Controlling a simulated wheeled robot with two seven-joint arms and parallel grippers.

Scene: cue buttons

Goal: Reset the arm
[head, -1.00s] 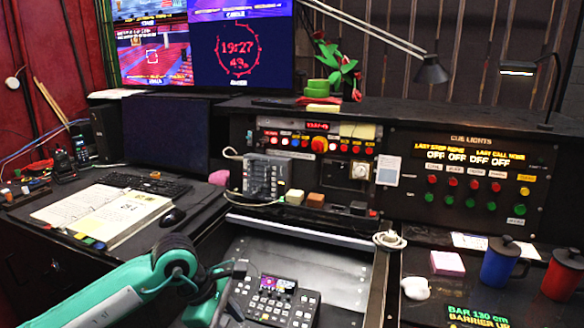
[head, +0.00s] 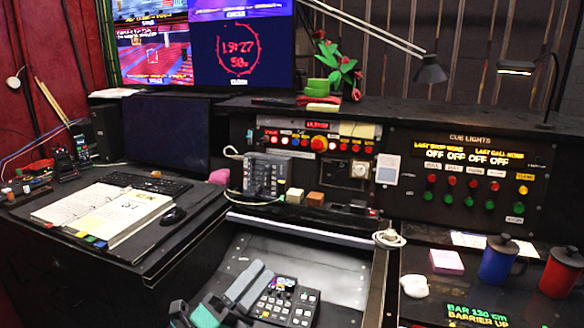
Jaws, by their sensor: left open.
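My left gripper (head: 267,269) shows at the bottom of the head view, with two grey fingers a little apart and nothing seen between them. Its fingers are beside the left edge of a small control box with a screen and keys (head: 287,302), over the sloping grey desk plate; I cannot tell whether they touch. Most of my left arm is below the picture. My right gripper is not in view. The cue lights panel (head: 470,180) at the right has red and green buttons and an amber one, with OFF shown several times.
A blue mug (head: 497,262), a red mug (head: 559,273) and a pink note pad (head: 446,261) stand on the right desk. An open binder (head: 102,217) and a keyboard (head: 149,184) lie on the left desk. The grey plate (head: 338,272) has free room right of the control box.

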